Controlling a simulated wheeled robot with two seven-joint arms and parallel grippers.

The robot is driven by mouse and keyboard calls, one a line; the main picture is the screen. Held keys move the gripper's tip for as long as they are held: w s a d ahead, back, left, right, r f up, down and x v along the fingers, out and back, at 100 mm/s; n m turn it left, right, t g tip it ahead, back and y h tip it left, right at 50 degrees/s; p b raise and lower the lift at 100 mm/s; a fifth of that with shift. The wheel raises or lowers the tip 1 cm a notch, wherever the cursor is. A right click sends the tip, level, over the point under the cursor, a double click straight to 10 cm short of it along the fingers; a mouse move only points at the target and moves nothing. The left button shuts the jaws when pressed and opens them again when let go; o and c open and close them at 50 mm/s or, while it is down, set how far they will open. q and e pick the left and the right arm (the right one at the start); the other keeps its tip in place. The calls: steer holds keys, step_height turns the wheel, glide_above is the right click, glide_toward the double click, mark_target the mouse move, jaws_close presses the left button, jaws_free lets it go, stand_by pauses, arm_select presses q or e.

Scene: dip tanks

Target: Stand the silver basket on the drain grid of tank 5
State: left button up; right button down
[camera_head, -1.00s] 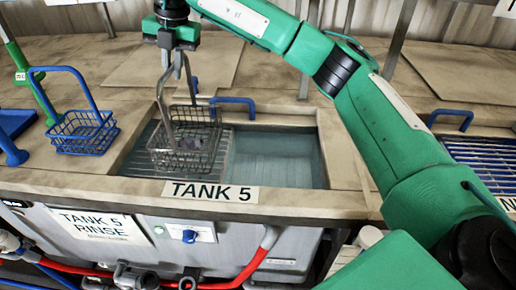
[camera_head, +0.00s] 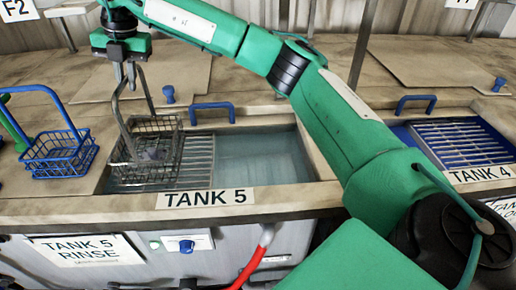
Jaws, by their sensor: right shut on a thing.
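The silver basket (camera_head: 148,152), a dark wire mesh basket with a tall bent handle, hangs over the left part of tank 5 with something greyish inside it. My right gripper (camera_head: 126,62) is shut on the top of its handle. The drain grid (camera_head: 199,160) of tank 5 shows to the right of the basket and a little beneath it. The basket hides much of the grid, and I cannot tell whether its bottom touches the bars. The basket looks slightly tilted. My left gripper is not in view.
Open liquid (camera_head: 262,158) lies right of the grid. A blue basket (camera_head: 60,153) with an upright handle stands on the counter at the left. A blue handle (camera_head: 212,107) is behind the tank.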

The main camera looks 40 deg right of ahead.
steer(key=shift+a+f+b, duration=0.25)
steer(key=shift+f+b, duration=0.35)
steer(key=shift+f, duration=0.3)
steer(key=shift+d+f+b, duration=0.1)
steer(key=shift+f+b, duration=1.45)
steer(key=shift+f, duration=1)
steer(key=shift+f+b, duration=0.4)
steer(key=shift+f, duration=0.25)
steer(key=c, duration=1.4)
jaws_free()
steer(key=shift+o, duration=0.2)
